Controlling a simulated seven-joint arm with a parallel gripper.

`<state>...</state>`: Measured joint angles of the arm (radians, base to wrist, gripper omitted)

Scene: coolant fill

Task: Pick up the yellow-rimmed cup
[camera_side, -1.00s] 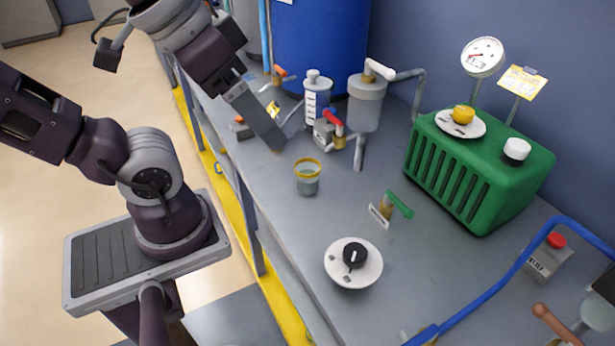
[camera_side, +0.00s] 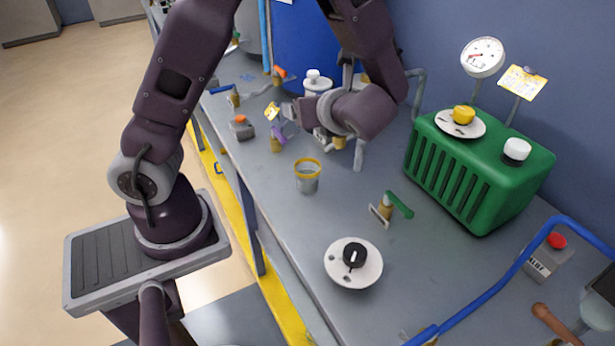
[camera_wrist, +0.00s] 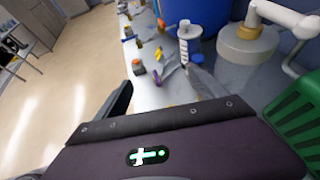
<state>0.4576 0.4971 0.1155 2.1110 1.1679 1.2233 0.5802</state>
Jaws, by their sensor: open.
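The yellow-rimmed cup (camera_side: 307,180) stands upright on the grey bench in the side view, a clear grey-looking cup with a yellow ring at its top. I cannot make it out in the wrist view.
A green ribbed box (camera_side: 480,165) with a gauge (camera_side: 482,57) stands at right. A round white dial (camera_side: 353,270) and a green-handled valve (camera_side: 398,204) are in front. A blue drum (camera_side: 305,50) and a grey canister (camera_wrist: 246,45) stand behind. Bench around the cup is clear.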

